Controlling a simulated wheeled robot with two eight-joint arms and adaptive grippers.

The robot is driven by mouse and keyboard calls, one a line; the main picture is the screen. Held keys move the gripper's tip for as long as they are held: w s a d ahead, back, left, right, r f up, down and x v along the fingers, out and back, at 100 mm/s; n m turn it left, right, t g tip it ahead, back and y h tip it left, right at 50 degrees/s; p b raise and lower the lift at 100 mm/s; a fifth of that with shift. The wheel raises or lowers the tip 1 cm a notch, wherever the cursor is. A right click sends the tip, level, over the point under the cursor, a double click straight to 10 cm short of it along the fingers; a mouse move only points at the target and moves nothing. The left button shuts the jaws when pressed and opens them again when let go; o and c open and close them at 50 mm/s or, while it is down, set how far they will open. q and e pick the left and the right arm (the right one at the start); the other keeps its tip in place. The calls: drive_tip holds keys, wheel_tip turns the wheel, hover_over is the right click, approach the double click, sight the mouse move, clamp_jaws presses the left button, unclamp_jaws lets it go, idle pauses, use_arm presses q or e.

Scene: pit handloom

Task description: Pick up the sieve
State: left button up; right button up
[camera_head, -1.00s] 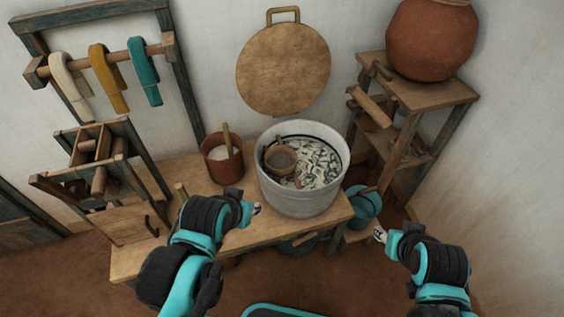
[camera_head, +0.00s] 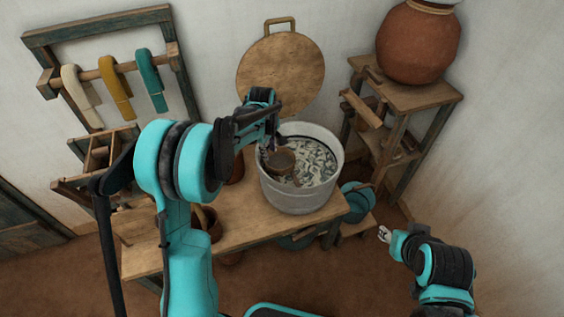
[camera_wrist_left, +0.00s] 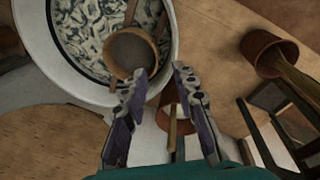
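The sieve (camera_head: 281,161), a small round brown-rimmed bowl with a grey mesh, rests in the large grey tub (camera_head: 298,203) among pale, dark-patterned contents. In the left wrist view the sieve (camera_wrist_left: 131,50) lies just ahead of the left fingertip. My left gripper (camera_wrist_left: 160,71) is open and empty, with its fingers apart at the tub's rim. In the head view the left gripper (camera_head: 267,143) is over the tub's left side, partly hidden by its own wrist. My right gripper (camera_head: 384,234) is away from the tub at lower right, too small to tell its opening.
The tub stands on a wooden table (camera_head: 245,226). A reddish pot (camera_head: 236,170) stands left of it, mostly hidden by my left arm. A round board (camera_head: 281,75) hangs behind. A shelf with a large clay jar (camera_head: 416,45) stands right. A teal bucket (camera_head: 357,203) is below.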

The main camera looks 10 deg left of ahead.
sight(280, 161)
use_arm(q)
drive_tip(key=w+f+n+b, duration=0.1)
drive_tip(key=f, duration=0.4)
drive_tip(key=w+f+n, duration=0.1)
drive_tip(key=w+f, duration=0.1)
drive_tip(key=f, duration=0.3)
drive_tip(key=w+f+n+g+b, duration=0.1)
drive_tip(key=f, duration=0.4)
drive_tip(key=shift+w+f+b, duration=0.15)
drive_tip(key=shift+f+b, duration=0.2)
drive_tip(key=shift+r, duration=0.1)
drive_tip(key=shift+c, duration=0.3)
use_arm(e)
drive_tip(key=shift+s+d+f, duration=0.1)
drive_tip(key=shift+s+f, duration=0.2)
drive_tip(key=shift+f, duration=0.25)
drive_tip(key=shift+s+d+f, duration=0.1)
drive_tip(key=shift+s+f, duration=0.2)
drive_tip(key=shift+f, duration=0.2)
use_arm(q)
clamp_jaws()
